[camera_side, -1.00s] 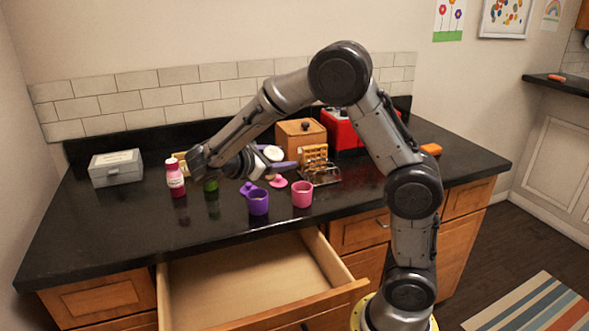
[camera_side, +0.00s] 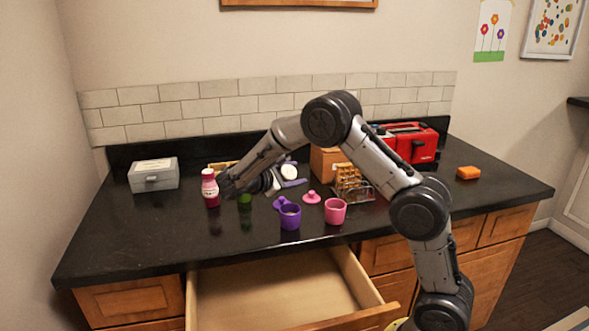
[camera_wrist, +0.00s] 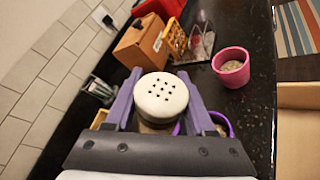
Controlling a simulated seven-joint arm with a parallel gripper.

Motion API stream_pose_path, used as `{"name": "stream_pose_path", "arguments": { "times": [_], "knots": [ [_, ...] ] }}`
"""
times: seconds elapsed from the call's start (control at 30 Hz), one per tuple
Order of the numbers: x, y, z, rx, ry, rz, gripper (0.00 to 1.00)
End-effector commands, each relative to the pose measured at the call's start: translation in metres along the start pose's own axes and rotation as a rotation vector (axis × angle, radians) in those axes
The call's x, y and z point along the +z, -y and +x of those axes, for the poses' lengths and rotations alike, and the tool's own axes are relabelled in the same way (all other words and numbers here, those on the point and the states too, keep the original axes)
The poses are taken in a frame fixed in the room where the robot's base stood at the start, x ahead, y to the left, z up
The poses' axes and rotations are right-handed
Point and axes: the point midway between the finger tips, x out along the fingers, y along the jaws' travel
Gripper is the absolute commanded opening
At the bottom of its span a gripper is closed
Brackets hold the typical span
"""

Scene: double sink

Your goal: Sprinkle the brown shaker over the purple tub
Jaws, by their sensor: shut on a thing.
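My gripper (camera_wrist: 160,105), with purple fingers, is shut on the brown shaker (camera_wrist: 161,98). Its white top with dark holes faces the wrist camera, and its body is mostly hidden below the top. In the side view the white top (camera_side: 289,171) shows between the fingers, above the counter and behind the purple tub. The purple tub (camera_side: 290,218) stands upright and open on the counter, with a purple lid (camera_side: 281,203) beside it. In the wrist view the tub is partly hidden behind the right finger.
A pink tub (camera_side: 335,212) stands right of the purple one, with a pink lid (camera_side: 312,197) behind. A pink bottle (camera_side: 210,188) and a green item (camera_side: 244,202) are at left. A toast rack (camera_side: 352,185) stands behind right. An open drawer (camera_side: 280,293) juts out in front.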

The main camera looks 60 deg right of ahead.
Motion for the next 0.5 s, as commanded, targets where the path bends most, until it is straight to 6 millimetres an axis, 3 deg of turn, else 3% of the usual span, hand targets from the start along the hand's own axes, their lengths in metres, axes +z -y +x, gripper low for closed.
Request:
{"name": "stream_pose_path", "arguments": {
  "times": [0.27, 0.5],
  "knots": [
    [0.0000, 0.0002, 0.0004, 0.005, 0.001, 0.007, 0.00],
    [-0.0093, 0.0051, 0.0039, 0.061, 0.002, 0.155, 0.00]
  ]
}}
